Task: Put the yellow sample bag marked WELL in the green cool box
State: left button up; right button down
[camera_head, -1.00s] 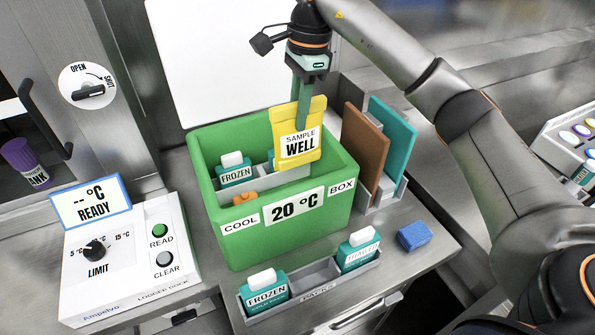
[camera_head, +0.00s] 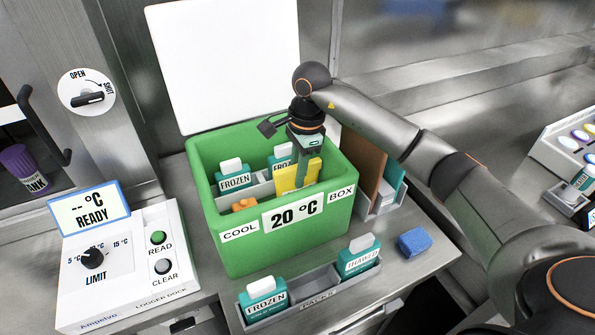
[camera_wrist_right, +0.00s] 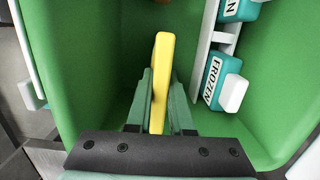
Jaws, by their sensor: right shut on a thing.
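The yellow sample bag (camera_head: 287,178) is down inside the green cool box (camera_head: 282,243), in its right-hand part, with its lower part and its label hidden by the front wall. In the right wrist view the bag (camera_wrist_right: 162,70) stands edge-on between the fingers. My right gripper (camera_head: 299,178) points down into the box and is shut on the bag; it also shows in the right wrist view (camera_wrist_right: 160,108). The green wall of the box (camera_wrist_right: 70,50) surrounds the bag with gaps on both sides. My left gripper is not in view.
Two FROZEN packs (camera_head: 234,178) stand in a grey rack in the box, near an orange thing (camera_head: 244,204). Brown (camera_head: 362,172) and teal boards stand right of the box. A pack rack (camera_head: 318,291), blue sponge (camera_head: 414,242) and logger dock (camera_head: 125,262) are close by.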

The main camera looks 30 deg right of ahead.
jog(key=shift+f, duration=0.1)
jog(key=c, duration=0.8)
grip_release()
jog(key=r, duration=0.4)
jog(key=d+r, duration=0.1)
jog(key=r, duration=0.7)
jog(key=shift+s+d+r, duration=0.1)
jog(key=shift+d, duration=0.15)
